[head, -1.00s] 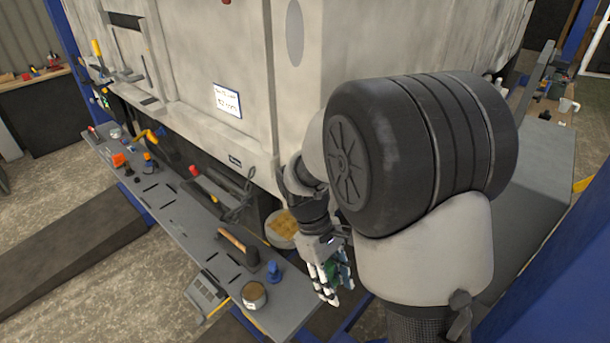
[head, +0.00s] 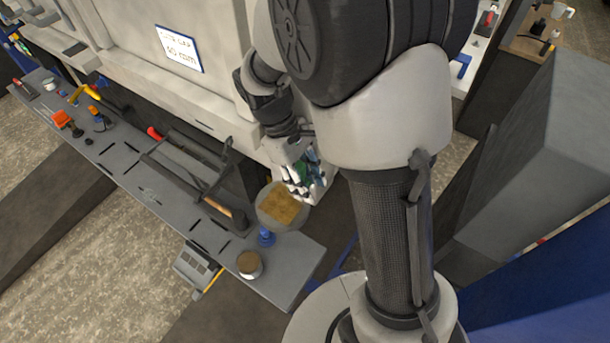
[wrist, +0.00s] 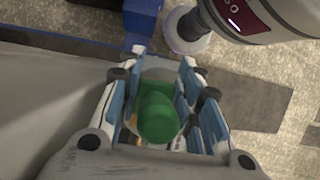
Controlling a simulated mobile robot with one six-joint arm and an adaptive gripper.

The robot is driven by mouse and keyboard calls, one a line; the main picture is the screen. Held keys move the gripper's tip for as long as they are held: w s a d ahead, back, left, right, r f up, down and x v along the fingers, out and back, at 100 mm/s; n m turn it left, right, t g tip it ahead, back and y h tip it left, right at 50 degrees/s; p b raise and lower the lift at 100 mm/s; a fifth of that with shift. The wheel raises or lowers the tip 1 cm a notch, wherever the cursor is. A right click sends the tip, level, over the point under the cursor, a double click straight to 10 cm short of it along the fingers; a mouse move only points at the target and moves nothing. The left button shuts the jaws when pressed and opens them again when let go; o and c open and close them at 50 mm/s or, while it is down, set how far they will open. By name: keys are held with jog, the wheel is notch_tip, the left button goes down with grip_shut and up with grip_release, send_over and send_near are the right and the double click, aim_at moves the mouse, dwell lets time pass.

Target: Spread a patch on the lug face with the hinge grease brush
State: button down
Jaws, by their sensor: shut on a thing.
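My gripper (head: 302,178) is low beside the corner of the pale vehicle body, near the right end of the grey shelf. It is shut on a green-handled thing, likely the hinge grease brush (wrist: 158,118). In the wrist view, my gripper (wrist: 158,75) has its blue-and-white fingers on both sides of the green handle, whose rounded end faces the camera. The brush's bristles are hidden or too small to make out. I cannot tell the lug face apart in these frames.
A round dish with a yellow-brown top (head: 283,207) stands close to my gripper. The grey shelf (head: 290,258) holds a hammer (head: 225,212), a blue item (head: 266,237) and a brown-topped tin (head: 249,264). The vehicle panel (head: 130,30) rises behind the shelf.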

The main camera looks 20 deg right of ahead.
jog(key=shift+s, duration=0.2)
notch_tip(320, 180, down, 5)
jog(key=b, duration=0.3)
jog(key=shift+w+r, duration=0.1)
jog(key=shift+r, duration=0.1)
jog(key=shift+w+a+r+p, duration=0.4)
jog(key=shift+w+a+p, duration=0.25)
jog(key=shift+w, duration=0.2)
jog(key=shift+w+a+f, duration=0.1)
jog(key=shift+w, duration=0.1)
jog(key=c, duration=1.7)
grip_release()
jog(key=shift+s, duration=0.1)
grip_shut()
